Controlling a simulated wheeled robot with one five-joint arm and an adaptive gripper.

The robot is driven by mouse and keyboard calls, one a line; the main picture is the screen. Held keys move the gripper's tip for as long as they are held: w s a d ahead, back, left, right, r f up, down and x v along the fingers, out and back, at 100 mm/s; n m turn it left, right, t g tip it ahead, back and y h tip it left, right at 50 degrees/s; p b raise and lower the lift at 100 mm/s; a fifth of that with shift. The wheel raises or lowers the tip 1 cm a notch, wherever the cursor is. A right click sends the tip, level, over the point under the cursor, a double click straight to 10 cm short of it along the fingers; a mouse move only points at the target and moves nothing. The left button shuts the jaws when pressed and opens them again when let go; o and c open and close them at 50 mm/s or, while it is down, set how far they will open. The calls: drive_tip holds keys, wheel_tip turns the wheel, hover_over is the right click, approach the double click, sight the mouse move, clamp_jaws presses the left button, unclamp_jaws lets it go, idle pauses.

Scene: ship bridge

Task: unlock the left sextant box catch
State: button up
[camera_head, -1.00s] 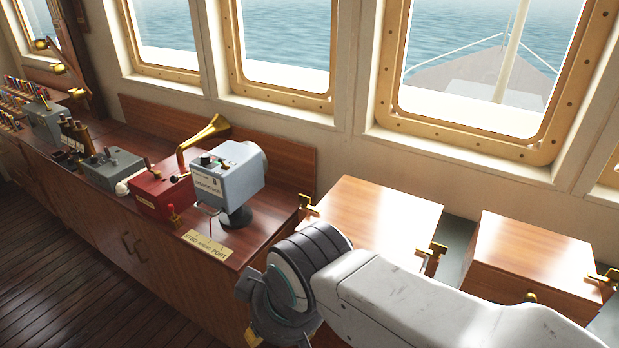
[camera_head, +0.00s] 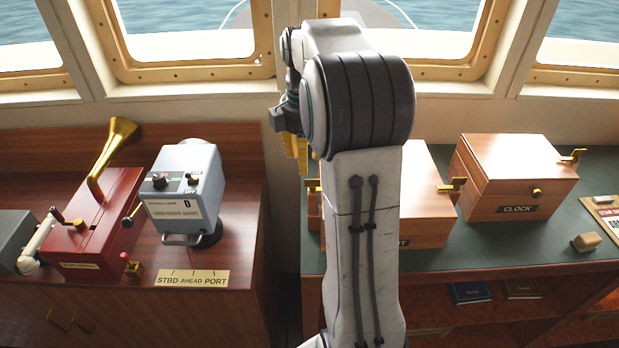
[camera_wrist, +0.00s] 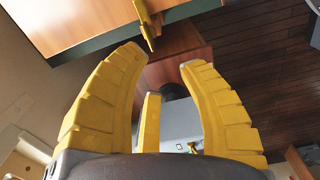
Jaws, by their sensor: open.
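The sextant box (camera_head: 430,190) is a brown wooden box on the green-topped counter. My arm covers much of it and most of its label in the head view. Its left brass catch (camera_head: 313,185) shows at the box's left side, just left of my arm; its right catch (camera_head: 452,185) is at the other side. My gripper (camera_head: 296,160) hangs fingers-down a little above and left of the left catch. In the wrist view my yellow fingers (camera_wrist: 162,55) are spread with nothing between them. A brass catch (camera_wrist: 147,22) lies beyond the fingertips, apart from them, beside a wooden surface (camera_wrist: 70,22).
The clock box (camera_head: 515,175) stands to the right on the counter (camera_head: 470,245). A grey instrument (camera_head: 185,185) and a red box with a brass horn (camera_head: 95,220) stand on the left console. A gap separates console and counter. Windows (camera_head: 190,45) are behind.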

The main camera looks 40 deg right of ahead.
sight(310, 185)
drive_tip(key=shift+w+d+f+n, duration=0.15)
drive_tip(key=shift+d+f, duration=0.1)
drive_tip(key=shift+d, duration=0.2)
drive_tip(key=shift+w+d+f+n, duration=0.15)
drive_tip(key=shift+d+f, duration=0.1)
drive_tip(key=shift+d, duration=0.2)
drive_tip(key=shift+f, duration=3.6)
clamp_jaws()
